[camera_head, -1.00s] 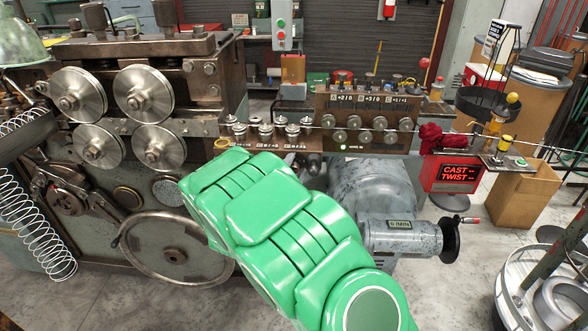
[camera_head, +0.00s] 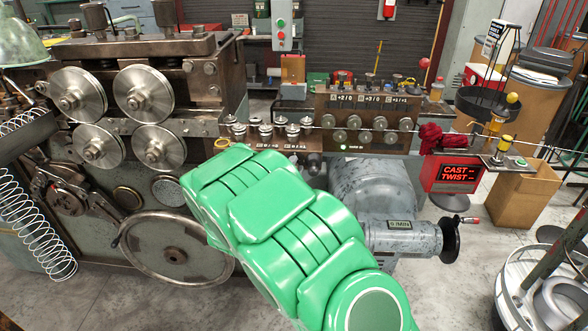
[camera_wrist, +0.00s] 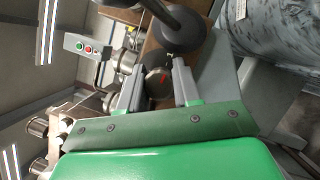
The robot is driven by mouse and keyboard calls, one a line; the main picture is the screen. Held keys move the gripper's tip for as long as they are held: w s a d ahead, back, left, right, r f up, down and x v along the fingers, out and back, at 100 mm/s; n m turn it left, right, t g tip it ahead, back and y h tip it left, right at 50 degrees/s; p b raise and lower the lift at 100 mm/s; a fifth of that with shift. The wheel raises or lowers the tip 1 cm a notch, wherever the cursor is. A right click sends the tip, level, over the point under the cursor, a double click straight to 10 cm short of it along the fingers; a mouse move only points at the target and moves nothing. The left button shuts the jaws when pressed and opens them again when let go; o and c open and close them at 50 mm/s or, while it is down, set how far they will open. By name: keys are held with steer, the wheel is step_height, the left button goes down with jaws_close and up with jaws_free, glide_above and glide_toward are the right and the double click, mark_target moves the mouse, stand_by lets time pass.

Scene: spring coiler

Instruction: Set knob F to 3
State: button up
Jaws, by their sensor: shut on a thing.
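In the wrist view my gripper (camera_wrist: 160,88) is shut on a dark round knob (camera_wrist: 157,80) with a red pointer mark on its face. One finger lies on each side of it. I cannot read a letter or scale there, so its setting is unclear. In the head view my green arm (camera_head: 280,220) reaches toward the lower front of the spring coiler and hides the gripper and the held knob. Small label plates (camera_head: 280,146) show just above the arm, too small to read surely.
A grey cylindrical housing (camera_head: 372,190) with a handwheel (camera_head: 450,240) stands right of my arm. Feed rollers (camera_head: 78,95) and a large wheel (camera_head: 175,254) are at left. A red "CAST TWIST" display (camera_head: 458,174) is at right. A dark round-ended part (camera_wrist: 180,32) is close beyond the fingers.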

steer(key=m+g, duration=0.2)
steer(key=m, duration=0.5)
steer(key=m+g+y, duration=0.1)
steer(key=m, duration=0.1)
steer(key=shift+g, duration=0.3)
steer(key=m+y, duration=0.1)
steer(key=m, duration=0.2)
steer(key=shift+g, duration=0.4)
steer(key=shift+m+g+y, duration=0.4)
steer(key=shift+m+y, duration=0.6)
steer(key=shift+m, duration=0.7)
steer(key=o, duration=1)
steer(key=shift+o, duration=0.2)
steer(key=shift+s, duration=0.1)
